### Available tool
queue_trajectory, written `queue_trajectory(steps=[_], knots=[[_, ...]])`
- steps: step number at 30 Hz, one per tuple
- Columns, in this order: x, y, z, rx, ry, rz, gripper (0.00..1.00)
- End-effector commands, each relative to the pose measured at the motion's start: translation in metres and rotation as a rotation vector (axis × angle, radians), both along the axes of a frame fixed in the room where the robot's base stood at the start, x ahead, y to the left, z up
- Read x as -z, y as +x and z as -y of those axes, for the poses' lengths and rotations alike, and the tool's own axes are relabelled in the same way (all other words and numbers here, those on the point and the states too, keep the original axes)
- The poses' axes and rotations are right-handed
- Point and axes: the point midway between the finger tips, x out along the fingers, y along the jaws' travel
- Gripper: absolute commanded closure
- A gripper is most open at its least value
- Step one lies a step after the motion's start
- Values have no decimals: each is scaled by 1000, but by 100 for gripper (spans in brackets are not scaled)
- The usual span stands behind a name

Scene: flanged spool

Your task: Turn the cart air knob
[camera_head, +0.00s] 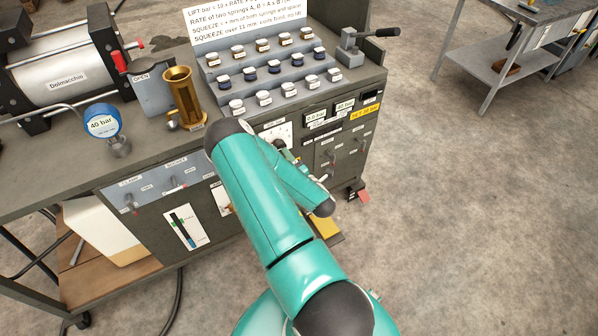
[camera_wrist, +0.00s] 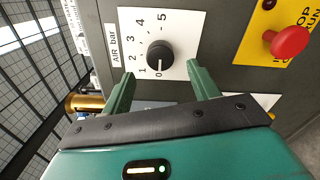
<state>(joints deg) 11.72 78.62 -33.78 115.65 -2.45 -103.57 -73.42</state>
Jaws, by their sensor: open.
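The air knob (camera_wrist: 159,55) is a round black knob on a white dial plate marked "Air bar" with numbers 0 to 5, in the wrist view. The white pointer line on the knob faces the 0. My gripper (camera_wrist: 160,83) is open in the wrist view, with one green finger on each side below the knob. The knob is in line with the gap between the fingers, and nothing is held. In the head view the white dial plate (camera_head: 284,131) shows on the cart front (camera_head: 345,120), partly behind my arm; my gripper is mostly hidden there.
A red stop button (camera_wrist: 288,41) on a yellow plate sits right of the dial in the wrist view. A brass cup (camera_head: 181,95), a blue gauge (camera_head: 103,122) and racks of small jars (camera_head: 262,72) stand on the cart top.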

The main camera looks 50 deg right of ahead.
Motion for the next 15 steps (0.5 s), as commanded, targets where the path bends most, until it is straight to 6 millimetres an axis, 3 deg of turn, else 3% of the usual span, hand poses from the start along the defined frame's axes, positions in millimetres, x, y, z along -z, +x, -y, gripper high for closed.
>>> queue_trajectory(steps=[6,15], knots=[[1,-44,-13,2,0,-4,40],[0,-64,-19,0,-1,-1,40]])
